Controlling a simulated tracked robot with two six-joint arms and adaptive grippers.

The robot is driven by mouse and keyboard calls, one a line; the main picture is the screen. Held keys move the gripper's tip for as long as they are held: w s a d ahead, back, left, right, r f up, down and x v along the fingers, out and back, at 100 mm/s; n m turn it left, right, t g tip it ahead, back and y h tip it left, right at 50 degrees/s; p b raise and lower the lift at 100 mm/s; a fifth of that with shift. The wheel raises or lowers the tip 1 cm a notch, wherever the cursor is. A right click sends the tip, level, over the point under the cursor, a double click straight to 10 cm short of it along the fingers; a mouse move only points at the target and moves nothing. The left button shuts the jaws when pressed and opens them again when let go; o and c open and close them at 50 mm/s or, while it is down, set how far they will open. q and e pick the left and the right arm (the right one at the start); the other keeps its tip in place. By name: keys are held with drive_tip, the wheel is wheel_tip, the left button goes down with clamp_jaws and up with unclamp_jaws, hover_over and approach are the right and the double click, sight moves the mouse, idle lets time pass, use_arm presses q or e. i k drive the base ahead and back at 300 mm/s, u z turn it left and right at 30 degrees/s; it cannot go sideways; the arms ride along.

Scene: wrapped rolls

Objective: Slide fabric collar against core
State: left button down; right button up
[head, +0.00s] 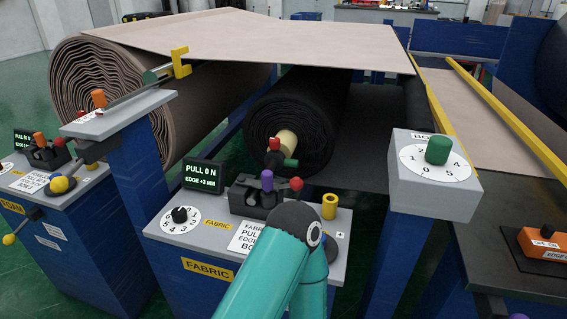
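The black fabric roll (285,112) lies in the middle, wound around a pale cream core (288,143) that sticks out of its near end. A small dark red piece (274,145), possibly the collar, sits at the core's near end, with a green handle (291,163) beside it. I cannot tell whether there is a gap between the red piece and the core. One teal arm of mine reaches up from the bottom centre, its dark joint over the FABRIC console (334,228).
The console's display (204,174) reads PULL 0 N, EDGE +3 MM. Purple (267,180) and red (296,184) knobs and a yellow cylinder (330,206) stand on it. A beige roll (100,85) lies left. A dial box (432,185) stands right.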

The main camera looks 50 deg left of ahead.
sight(278, 155)
drive_tip(key=u, duration=0.05)
drive_tip(key=k, duration=1.45)
drive_tip(key=u, duration=0.55)
drive_tip(key=i, duration=1)
